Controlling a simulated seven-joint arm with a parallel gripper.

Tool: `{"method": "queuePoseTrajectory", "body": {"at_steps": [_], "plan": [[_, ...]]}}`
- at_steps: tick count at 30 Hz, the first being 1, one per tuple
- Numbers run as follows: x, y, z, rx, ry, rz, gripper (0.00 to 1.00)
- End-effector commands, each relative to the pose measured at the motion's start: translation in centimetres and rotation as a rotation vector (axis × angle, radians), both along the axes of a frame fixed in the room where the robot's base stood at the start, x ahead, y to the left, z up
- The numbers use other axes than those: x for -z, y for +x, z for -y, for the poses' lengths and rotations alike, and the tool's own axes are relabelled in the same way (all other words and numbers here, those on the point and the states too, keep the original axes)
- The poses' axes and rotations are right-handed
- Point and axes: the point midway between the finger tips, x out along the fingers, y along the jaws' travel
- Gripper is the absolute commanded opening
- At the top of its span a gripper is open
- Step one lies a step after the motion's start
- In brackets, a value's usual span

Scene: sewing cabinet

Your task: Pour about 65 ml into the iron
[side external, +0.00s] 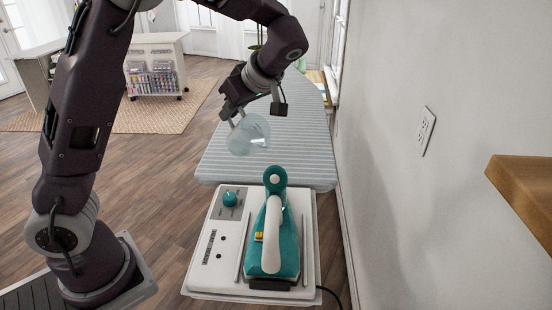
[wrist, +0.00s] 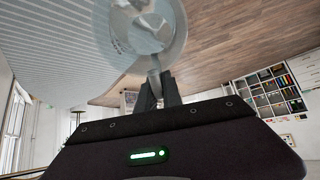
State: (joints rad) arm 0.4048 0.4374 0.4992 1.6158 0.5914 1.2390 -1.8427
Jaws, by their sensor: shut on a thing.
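My gripper (side external: 236,118) is shut on a clear measuring cup (side external: 249,136) and holds it in the air over the striped ironing board. The cup looks tilted in the side view. In the wrist view the cup (wrist: 148,30) shows at the top, past the fingers; I cannot tell how much liquid is in it. The teal and white iron (side external: 284,245) stands on its white station (side external: 208,270) at the near end of the board. The cup is beyond and above the iron, apart from it. The iron's fill opening cannot be made out.
The striped ironing board (side external: 215,165) stretches away behind the station. A cord leaves the station at lower right. A white cabinet (side external: 155,65) stands far back.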

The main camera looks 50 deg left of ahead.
Motion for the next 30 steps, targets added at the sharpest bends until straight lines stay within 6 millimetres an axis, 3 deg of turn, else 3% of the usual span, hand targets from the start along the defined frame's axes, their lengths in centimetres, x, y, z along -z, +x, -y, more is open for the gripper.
{"method": "queuePoseTrajectory", "body": {"at_steps": [30], "plan": [[-1.1, 0.2, 0.8, 0.001, 0.098, -0.009, 0.00]]}}
